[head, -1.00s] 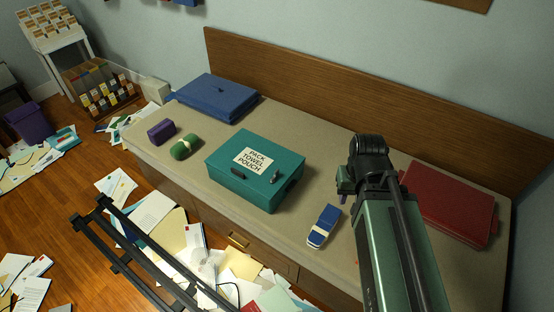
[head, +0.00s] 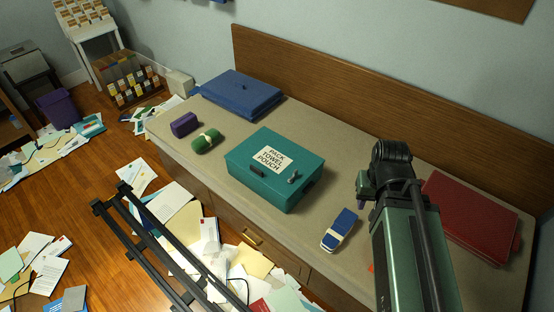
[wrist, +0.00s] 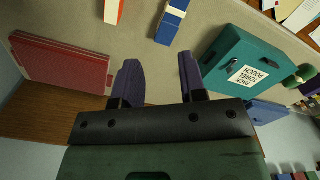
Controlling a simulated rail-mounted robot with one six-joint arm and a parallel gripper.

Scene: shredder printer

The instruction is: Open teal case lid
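The teal case (head: 262,184) sits on the bench with its lid closed. A white label on the lid reads "PACK TOWEL POUCH". A small metal piece (head: 293,179) and dark fittings show near its front and right edges. The case also shows in the wrist view (wrist: 232,57), right of my fingers and apart from them. My gripper (wrist: 158,78) is open and empty, with two purple-grey fingers spread wide. In the head view it is mostly hidden by my arm, right of the teal case.
A blue-and-white item (head: 339,229) lies between the case and my arm. A red case (head: 470,216) is at right. A blue case (head: 241,94), purple item (head: 184,124) and green roll (head: 207,141) are left. A wooden backboard (head: 350,92) stands behind. Papers litter the floor.

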